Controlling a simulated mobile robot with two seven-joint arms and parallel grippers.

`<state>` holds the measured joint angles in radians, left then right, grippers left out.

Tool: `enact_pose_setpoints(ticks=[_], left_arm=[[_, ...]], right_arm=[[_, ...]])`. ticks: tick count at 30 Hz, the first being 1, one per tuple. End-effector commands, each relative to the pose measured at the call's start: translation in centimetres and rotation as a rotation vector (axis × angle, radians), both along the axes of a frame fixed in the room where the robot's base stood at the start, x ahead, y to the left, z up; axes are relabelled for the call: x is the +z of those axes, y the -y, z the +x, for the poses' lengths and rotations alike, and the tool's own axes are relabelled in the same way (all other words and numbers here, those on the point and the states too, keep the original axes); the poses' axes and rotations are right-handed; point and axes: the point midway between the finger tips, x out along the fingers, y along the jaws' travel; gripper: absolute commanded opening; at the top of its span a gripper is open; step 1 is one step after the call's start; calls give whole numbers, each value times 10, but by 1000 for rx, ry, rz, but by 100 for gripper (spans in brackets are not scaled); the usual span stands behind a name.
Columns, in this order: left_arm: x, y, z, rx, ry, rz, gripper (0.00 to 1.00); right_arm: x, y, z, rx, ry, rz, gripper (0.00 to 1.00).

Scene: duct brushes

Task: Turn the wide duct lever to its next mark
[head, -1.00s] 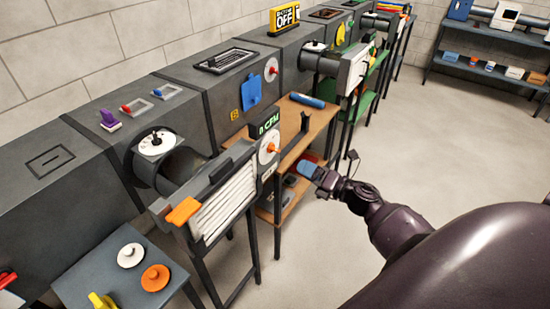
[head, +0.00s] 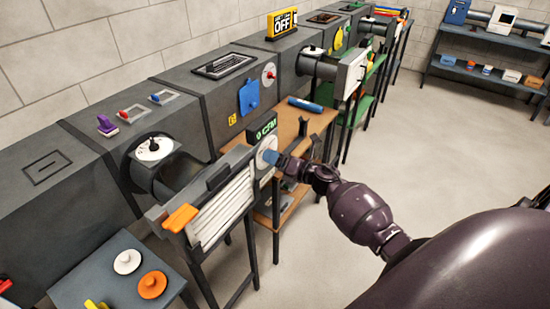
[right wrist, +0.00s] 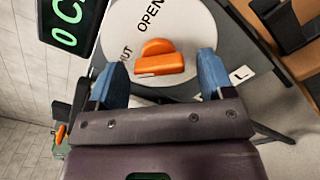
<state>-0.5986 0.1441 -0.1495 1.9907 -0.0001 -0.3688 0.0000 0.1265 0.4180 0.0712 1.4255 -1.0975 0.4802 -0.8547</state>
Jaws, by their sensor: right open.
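The lever is an orange knob (right wrist: 160,57) at the middle of a white round dial (right wrist: 188,28) marked OPEN and, partly hidden, a word ending in "UT". In the head view this dial (head: 262,164) is on the right end of the louvred duct outlet (head: 226,208), and my gripper hides the lever there. My right gripper (head: 270,156) is at the dial. In the right wrist view its blue fingers (right wrist: 160,70) are apart, one on either side of the knob, with a gap visible on both sides. My left gripper is not in view.
A green CFM display (head: 263,128) stands just above the dial. A wooden table (head: 308,122) with a blue cylinder (head: 305,104) is behind it. An orange tab (head: 180,217) sticks out at the outlet's left. A grey side table (head: 105,262) holds knobs. The floor at right is clear.

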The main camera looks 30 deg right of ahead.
Motion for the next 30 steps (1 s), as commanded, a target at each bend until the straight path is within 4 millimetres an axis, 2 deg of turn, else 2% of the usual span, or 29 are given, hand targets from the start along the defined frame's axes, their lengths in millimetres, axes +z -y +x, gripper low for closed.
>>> enact_pose_setpoints(ticks=[10,20,30], left_arm=[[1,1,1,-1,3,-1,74],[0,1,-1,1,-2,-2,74],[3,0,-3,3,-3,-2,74]], right_arm=[[0,-1,3,0,0,0,74],[0,-1,3,0,0,1,25],[2,-1,3,-1,-20,51,25]])
